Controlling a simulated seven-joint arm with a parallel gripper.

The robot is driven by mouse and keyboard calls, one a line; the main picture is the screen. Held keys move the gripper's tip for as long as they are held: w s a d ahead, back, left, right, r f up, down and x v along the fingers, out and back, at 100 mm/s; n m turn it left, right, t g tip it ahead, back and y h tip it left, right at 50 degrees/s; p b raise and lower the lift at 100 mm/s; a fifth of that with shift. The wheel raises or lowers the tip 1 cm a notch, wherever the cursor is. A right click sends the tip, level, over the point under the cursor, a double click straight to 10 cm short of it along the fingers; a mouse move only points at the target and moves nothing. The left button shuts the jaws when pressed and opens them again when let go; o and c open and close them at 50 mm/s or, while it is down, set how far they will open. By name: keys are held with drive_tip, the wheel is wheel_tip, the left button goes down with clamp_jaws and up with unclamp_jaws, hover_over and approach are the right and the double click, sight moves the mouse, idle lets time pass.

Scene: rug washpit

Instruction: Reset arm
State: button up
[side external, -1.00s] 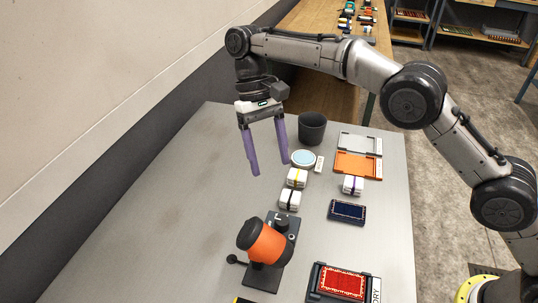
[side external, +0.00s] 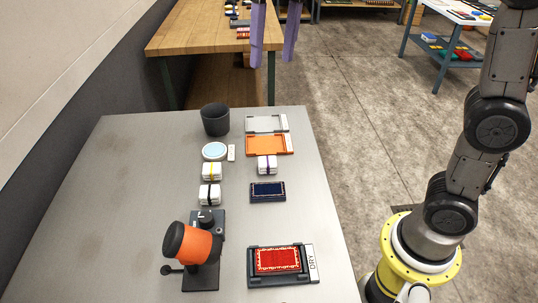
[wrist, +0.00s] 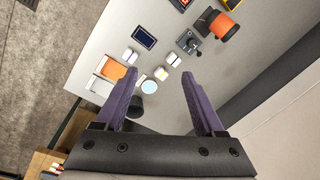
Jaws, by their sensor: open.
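My gripper (side external: 274,38) has two purple fingers and hangs high at the top of the side view, in front of the wooden table and clear of the grey table. In the wrist view my gripper (wrist: 156,98) is open, with the fingers apart and nothing between them. My arm stands upright at the right of the side view, and its wrist part is cut off by the top edge. The grey table (side external: 120,200) lies below, with its objects standing apart from my gripper.
The grey table holds a dark cup (side external: 215,120), grey tray (side external: 262,123), orange tray (side external: 266,145), light-blue disc (side external: 214,151), several white banded blocks, a navy rug (side external: 267,190), an orange-black device (side external: 193,243) and a red rug (side external: 278,260) on a DRY tray. The wooden table (side external: 200,38) stands behind.

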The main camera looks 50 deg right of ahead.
drive_tip(key=s+d+t, duration=0.2)
drive_tip(key=s+d, duration=0.3)
drive_tip(key=s, duration=0.3)
drive_tip(key=s+d+f+n+t, duration=0.1)
drive_tip(key=s+d+f, duration=0.1)
drive_tip(key=s+f, duration=0.2)
drive_tip(key=s+d+f+n+t+h, duration=0.1)
drive_tip(key=s+f, duration=0.4)
drive_tip(key=f, duration=0.5)
drive_tip(key=shift+s+d+f+t, duration=0.15)
drive_tip(key=shift+s+d+t, duration=0.15)
drive_tip(key=shift+d+t, duration=0.4)
